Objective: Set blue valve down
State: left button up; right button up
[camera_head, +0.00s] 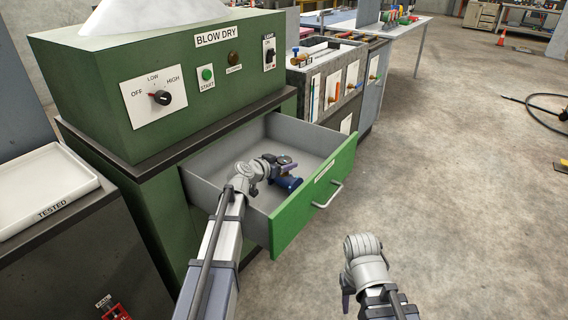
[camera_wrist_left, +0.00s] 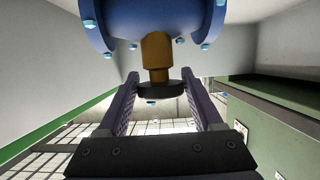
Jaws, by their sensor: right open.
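The blue valve (camera_head: 289,184) is inside the open green drawer (camera_head: 318,193), towards its front. In the left wrist view the blue valve (camera_wrist_left: 152,16) fills the top, with a flanged body, bolts, a brass stem and a dark round cap. My left gripper (camera_wrist_left: 161,82) has its two fingers on either side of that cap and appears closed on it. In the head view my left gripper (camera_head: 283,167) reaches down into the drawer. Whether the valve touches the drawer floor is hidden. My right gripper (camera_head: 347,288) is outside the drawer, low and to the right, empty as far as it shows.
The drawer sits under the green BLOW DRY machine (camera_head: 190,75). Its grey floor is bare around the valve. A white TESTED tray (camera_head: 45,190) stands at the left. A bench with several coloured fittings (camera_head: 335,85) is behind. Open floor lies to the right.

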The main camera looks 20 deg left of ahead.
pick_arm(q)
jog(key=shift+r+p, duration=0.7)
jog(key=p+v, duration=0.2)
jog(key=v, duration=0.5)
jog(key=shift+s, duration=0.2)
dwell(0.6)
